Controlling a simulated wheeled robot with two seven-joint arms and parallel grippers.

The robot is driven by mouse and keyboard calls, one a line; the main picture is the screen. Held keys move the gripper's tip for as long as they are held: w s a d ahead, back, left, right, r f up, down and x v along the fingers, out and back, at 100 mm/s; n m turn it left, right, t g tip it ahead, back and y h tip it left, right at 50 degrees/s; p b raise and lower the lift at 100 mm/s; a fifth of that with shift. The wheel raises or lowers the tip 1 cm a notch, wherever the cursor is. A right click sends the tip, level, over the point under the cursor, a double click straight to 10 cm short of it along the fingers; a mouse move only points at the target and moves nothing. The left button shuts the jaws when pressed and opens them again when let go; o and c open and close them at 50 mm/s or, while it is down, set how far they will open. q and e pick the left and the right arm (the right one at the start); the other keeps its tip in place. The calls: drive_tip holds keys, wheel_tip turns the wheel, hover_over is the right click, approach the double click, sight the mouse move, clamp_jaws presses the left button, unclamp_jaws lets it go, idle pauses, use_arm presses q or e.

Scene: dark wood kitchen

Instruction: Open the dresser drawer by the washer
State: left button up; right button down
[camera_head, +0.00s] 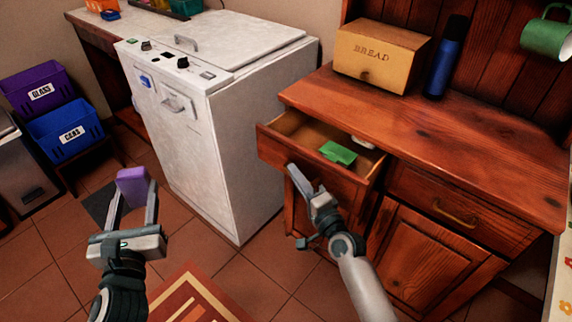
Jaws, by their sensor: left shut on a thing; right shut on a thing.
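The dresser (455,130) is dark red wood and stands right of the white washer (210,110). Its left drawer (275,149), beside the washer, is pulled out, showing the light wood inside. A green item (338,153) and a partly hidden white item (363,141) lie in it. My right gripper (298,175) is at the drawer's front and shut on it, apparently at the handle, which the fingers hide. My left gripper (134,190) is shut on a purple block (132,186) and holds it above the floor, left of the washer's front.
A bread box (380,55) and a blue bottle (445,58) stand on the dresser top. The dresser's right drawer (450,208) is closed. Purple (38,90) and blue (65,130) bins stand at the left. Tiled floor and a patterned rug (195,300) lie in front.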

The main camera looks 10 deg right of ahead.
drive_tip(key=s+a+p, duration=0.2)
drive_tip(key=s+a, duration=0.4)
drive_tip(key=a, duration=0.2)
drive_tip(key=shift+s+p, duration=0.2)
drive_tip(key=shift+p, duration=0.2)
drive_tip(key=shift+f, duration=0.1)
drive_tip(key=c, duration=1.9)
unclamp_jaws()
drive_tip(key=shift+o, duration=0.2)
drive_tip(key=b+v, duration=0.1)
drive_tip(key=v, duration=1.1)
drive_tip(key=shift+a, duration=0.1)
